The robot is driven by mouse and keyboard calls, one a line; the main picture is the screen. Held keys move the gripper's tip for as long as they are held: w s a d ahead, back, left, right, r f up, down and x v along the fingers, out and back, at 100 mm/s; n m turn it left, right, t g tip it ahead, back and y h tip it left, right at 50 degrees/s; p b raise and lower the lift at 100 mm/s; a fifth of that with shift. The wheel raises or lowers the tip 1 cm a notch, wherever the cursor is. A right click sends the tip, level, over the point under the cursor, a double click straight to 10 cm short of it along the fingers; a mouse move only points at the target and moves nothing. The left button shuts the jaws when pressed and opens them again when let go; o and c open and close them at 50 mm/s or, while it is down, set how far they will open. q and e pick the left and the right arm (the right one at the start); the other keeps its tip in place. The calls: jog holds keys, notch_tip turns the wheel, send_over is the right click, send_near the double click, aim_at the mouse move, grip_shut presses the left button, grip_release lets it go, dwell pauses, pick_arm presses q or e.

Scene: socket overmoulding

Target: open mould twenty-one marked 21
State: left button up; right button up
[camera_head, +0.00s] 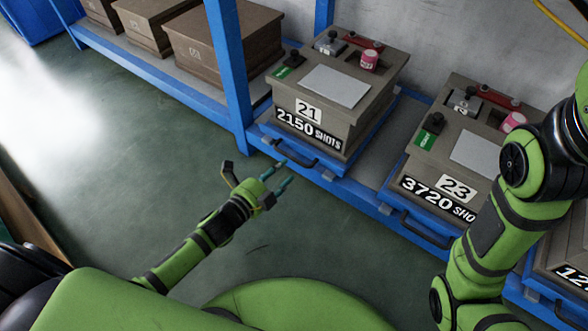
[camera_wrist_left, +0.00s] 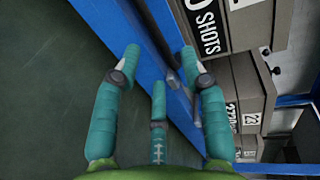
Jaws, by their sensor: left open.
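Mould 21 (camera_head: 330,100) is a grey-brown box with a "21" plate and a "2150 SHOTS" label on its front. It sits closed on a blue sliding tray with a dark bar handle (camera_head: 290,153) at the front.
Mould 23 (camera_head: 470,145), labelled "3720", stands to the right on its own tray with a handle (camera_head: 425,232). A blue rack post (camera_head: 230,75) rises left of mould 21. Brown boxes (camera_head: 222,50) sit further left. The green floor (camera_head: 110,170) is clear.

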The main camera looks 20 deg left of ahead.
aim_at(294, 158)
pick_arm(q)
jog(key=b+x, duration=0.1)
jog(key=x, duration=0.1)
jog(key=b+x, duration=0.1)
jog(key=x, duration=0.1)
jog(key=b+x, duration=0.1)
jog(key=x, duration=0.1)
jog(key=shift+a+f+b, duration=0.1)
jog(key=shift+f+b, duration=0.15)
jog(key=shift+b, duration=0.05)
jog(key=shift+w, duration=0.4)
jog(key=shift+r, duration=0.1)
grip_shut()
